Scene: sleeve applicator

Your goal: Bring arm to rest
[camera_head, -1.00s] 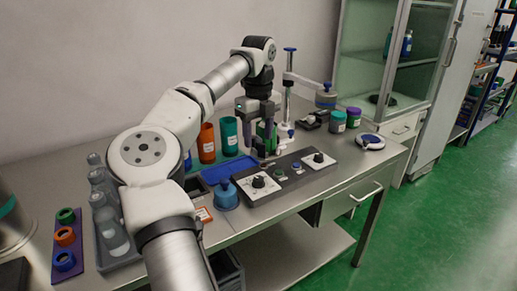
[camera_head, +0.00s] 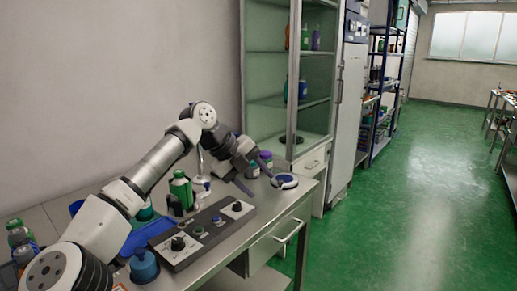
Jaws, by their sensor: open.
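My arm reaches from the lower left over the bench (camera_head: 222,263). My gripper (camera_head: 256,180) is at its far end, past the control panel and tilted down to the right. Its fingers are apart with nothing between them. A green bottle (camera_head: 181,192) stands upright on the bench behind the panel, left of my gripper and clear of it. Part of the stand behind my gripper is hidden by the arm.
The control panel (camera_head: 213,224) with knobs lies along the bench front. A blue pot (camera_head: 143,267) stands at its left end. Lidded jars (camera_head: 265,159) and a round white-and-blue dish (camera_head: 284,181) are close to my gripper. A glass cabinet (camera_head: 268,85) stands behind; green floor is free at right.

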